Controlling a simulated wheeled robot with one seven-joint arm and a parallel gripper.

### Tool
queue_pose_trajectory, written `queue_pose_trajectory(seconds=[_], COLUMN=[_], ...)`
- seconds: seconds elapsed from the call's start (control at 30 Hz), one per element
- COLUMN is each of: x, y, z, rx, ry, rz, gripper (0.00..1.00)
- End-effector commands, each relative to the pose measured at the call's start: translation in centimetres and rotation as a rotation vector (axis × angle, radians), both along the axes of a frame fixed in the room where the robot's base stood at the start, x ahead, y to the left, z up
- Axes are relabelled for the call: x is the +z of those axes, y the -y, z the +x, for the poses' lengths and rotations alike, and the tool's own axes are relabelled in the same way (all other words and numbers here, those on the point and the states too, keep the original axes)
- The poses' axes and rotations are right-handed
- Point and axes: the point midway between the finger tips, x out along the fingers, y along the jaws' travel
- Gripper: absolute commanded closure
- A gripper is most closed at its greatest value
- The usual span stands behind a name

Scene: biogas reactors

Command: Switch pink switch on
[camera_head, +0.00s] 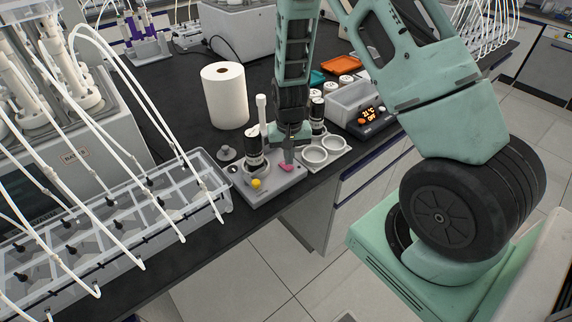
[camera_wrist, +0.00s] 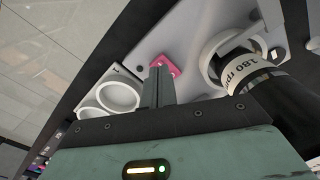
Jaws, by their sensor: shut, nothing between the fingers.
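The pink switch (camera_head: 286,167) sits on the front right part of a grey base plate (camera_head: 262,191) at the bench edge. In the wrist view the pink switch (camera_wrist: 165,65) lies just beyond my fingertips, partly hidden by them. My gripper (camera_head: 288,158) points down at the switch, shut and empty; its closed fingers (camera_wrist: 158,82) show in the wrist view. The fingertips are at or very near the switch; I cannot tell whether they touch it. Whether the switch is on or off is not clear.
A yellow knob (camera_head: 256,183) and a black bottle (camera_head: 254,150) are left of the switch; the bottle's "180 rpm" label (camera_wrist: 245,67) shows in the wrist view. Two white rings (camera_head: 322,152) stand right. A tubed clear tank (camera_head: 150,215) is left, a paper roll (camera_head: 224,96) behind.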

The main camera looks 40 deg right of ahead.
Motion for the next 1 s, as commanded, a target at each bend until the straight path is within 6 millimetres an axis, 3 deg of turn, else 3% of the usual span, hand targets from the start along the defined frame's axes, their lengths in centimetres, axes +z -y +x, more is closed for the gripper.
queue_pose_trajectory(seconds=[1.0], x=[-1.0], y=[0.0], z=[0.0], rx=[0.0], ry=[0.0], rz=[0.0], gripper=[1.0])
